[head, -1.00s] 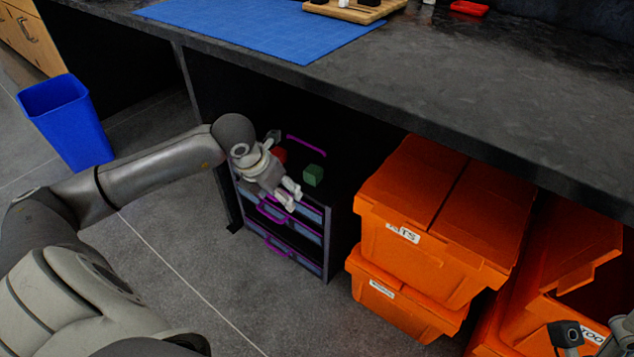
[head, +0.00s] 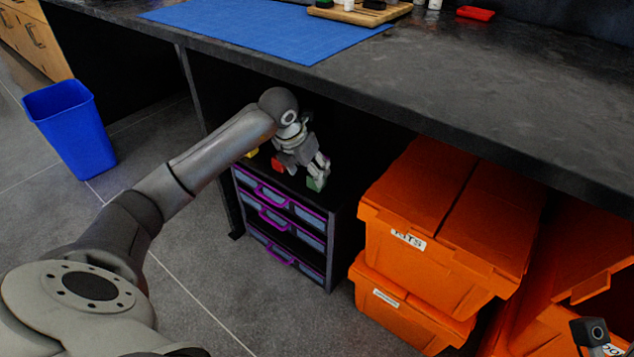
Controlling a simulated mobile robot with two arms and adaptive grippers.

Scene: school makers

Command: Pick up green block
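The green block (head: 314,185) sits on top of the small drawer cabinet (head: 279,236) under the workbench, near the cabinet's right front side. My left gripper (head: 318,175) is right at the block, with its fingers partly covering it. I cannot tell whether the fingers are closed on it or only beside it. A red block (head: 277,164) lies just left of the gripper, and a yellow block (head: 252,153) is farther left, partly hidden by my arm. My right gripper (head: 598,340) shows only in part at the lower right corner.
The dark workbench (head: 480,90) overhangs the cabinet. Orange bins (head: 440,215) stand close to its right, with more at the far right. A blue trash bin (head: 70,128) stands on the floor at left. A blue mat (head: 260,25) lies on the bench.

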